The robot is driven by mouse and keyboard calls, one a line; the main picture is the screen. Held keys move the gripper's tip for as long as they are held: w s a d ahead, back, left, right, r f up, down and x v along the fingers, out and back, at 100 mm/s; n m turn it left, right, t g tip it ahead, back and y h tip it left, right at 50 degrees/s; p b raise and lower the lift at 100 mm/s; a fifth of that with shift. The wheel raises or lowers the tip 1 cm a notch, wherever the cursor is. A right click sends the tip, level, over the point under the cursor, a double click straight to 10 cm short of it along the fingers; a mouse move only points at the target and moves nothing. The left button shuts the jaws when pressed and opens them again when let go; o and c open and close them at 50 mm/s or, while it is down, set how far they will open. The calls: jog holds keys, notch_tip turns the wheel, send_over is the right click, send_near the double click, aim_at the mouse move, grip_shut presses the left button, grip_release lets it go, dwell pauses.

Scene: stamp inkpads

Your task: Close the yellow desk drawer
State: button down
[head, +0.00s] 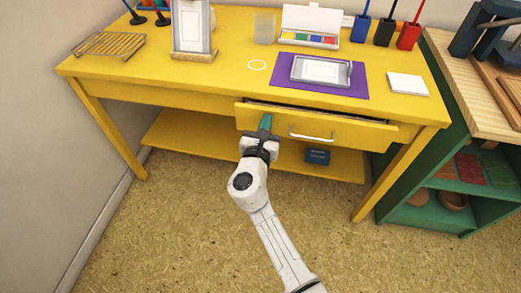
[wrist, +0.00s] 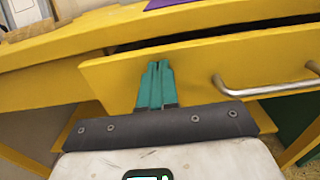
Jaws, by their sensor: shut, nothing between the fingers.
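The yellow desk drawer (head: 350,131) is partly pulled out of the yellow desk (head: 190,80) in the head view, with a dark gap along its top edge. Its silver handle (head: 312,137) is on the front face, and it also shows in the wrist view (wrist: 265,88). My gripper (head: 266,122) has its teal fingers together with nothing between them. The fingertips are at the left part of the drawer front, left of the handle. In the wrist view my gripper (wrist: 158,68) overlaps the drawer front (wrist: 200,62); I cannot tell whether it touches.
On the desk are a purple mat (head: 290,91) with a silver-framed pad, a white tile (head: 407,84), a wire rack (head: 110,44) and pen holders (head: 384,33). A lower shelf holds a blue box (head: 317,156). A green shelf unit (head: 470,185) stands at right. The floor in front is clear.

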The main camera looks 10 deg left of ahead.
jog(key=w+b, duration=0.1)
jog(key=w, duration=0.2)
jog(key=shift+w+d+b, duration=0.1)
jog(key=shift+w+b, duration=0.25)
jog(key=shift+w+r, duration=0.15)
jog(key=shift+r, duration=0.1)
jog(key=shift+d, duration=0.1)
